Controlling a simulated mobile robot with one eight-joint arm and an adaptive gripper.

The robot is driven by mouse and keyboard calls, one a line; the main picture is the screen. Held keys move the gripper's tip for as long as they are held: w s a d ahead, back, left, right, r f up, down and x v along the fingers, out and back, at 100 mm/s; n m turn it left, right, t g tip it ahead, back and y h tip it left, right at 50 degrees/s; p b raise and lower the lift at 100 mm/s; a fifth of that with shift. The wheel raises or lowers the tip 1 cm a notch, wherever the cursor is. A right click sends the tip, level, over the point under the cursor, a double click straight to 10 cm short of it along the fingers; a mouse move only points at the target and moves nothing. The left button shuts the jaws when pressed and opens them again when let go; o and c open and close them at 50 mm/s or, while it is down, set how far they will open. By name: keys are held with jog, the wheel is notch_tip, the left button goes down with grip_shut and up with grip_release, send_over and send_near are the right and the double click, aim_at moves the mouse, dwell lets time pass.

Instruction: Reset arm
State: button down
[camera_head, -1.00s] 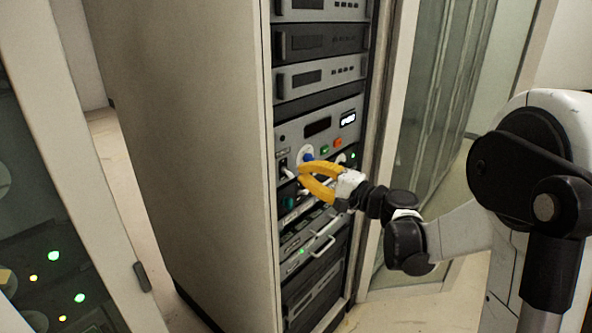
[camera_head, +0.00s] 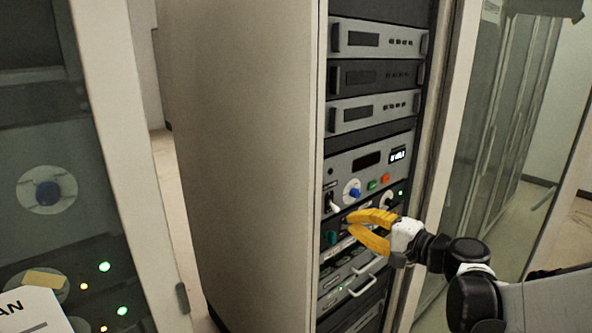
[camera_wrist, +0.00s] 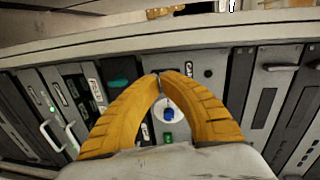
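My gripper (camera_head: 347,221) has yellow fingers and stands in front of the rack, a little below the grey control panel (camera_head: 342,166). Its fingertips also meet in the wrist view (camera_wrist: 160,75), with nothing visible held between them. The panel carries a blue knob (camera_head: 354,194) on a white dial, a green button (camera_head: 372,185), an orange-red button (camera_head: 385,178) and a small lit display (camera_head: 398,154). In the wrist view the blue knob (camera_wrist: 168,114) shows through the arch between the fingers, apart from them. The fingers hide parts of the units behind.
The tall rack cabinet (camera_head: 240,150) has a broad side wall to the left of its open front. Handles (camera_head: 364,287) stick out on lower units. A glass-fronted cabinet (camera_head: 50,130) stands close at left. Glass doors (camera_head: 495,150) stand at right.

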jog(key=s+a+f+n+g+h+b, duration=0.2)
jog(key=s+a+f+n+g, duration=0.15)
jog(key=s, duration=0.35)
jog(key=s+a+f+n+g+h+b, duration=0.1)
jog(key=s+a+f+n+g+h, duration=0.1)
jog(key=s+f, duration=0.4)
jog(key=s+d+f+n+h+b, duration=0.1)
jog(key=s+d+f+n+h, duration=0.1)
jog(key=s, duration=0.4)
jog(key=s+d+f+n+h+b, duration=0.1)
jog(key=s+d+f+n+h, duration=0.1)
jog(key=s+d+h, duration=0.2)
jog(key=s, duration=0.2)
jog(key=shift+s+f, duration=0.3)
jog(key=shift+f, duration=0.1)
jog(key=shift+g, duration=0.25)
